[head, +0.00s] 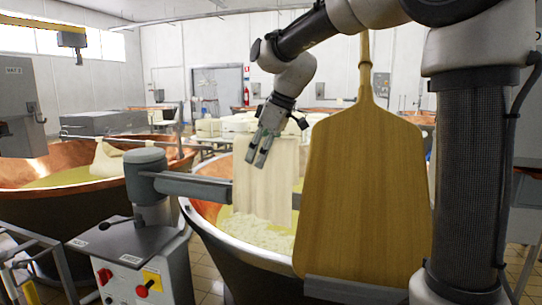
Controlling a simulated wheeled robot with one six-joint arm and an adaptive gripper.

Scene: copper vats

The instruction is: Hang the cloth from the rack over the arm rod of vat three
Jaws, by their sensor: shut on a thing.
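A cream cloth (268,195) hangs from my gripper (257,158), which is shut on its upper edge. The cloth hangs above the middle copper vat (205,208), which holds yellow liquid with pale curd. A grey arm rod (200,188) reaches right from a post beside this vat. The cloth covers the rod's right end in the head view, and I cannot tell whether it touches the rod or is in front of it. No number shows on this vat. The rack is not clearly seen.
A large wooden paddle (362,200) stands upright close on the right. A control box (140,265) with a red button stands at front left. Another copper vat (60,190) with a cloth (108,160) at its rim is at left, near a "VAT 2" cabinet (20,105).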

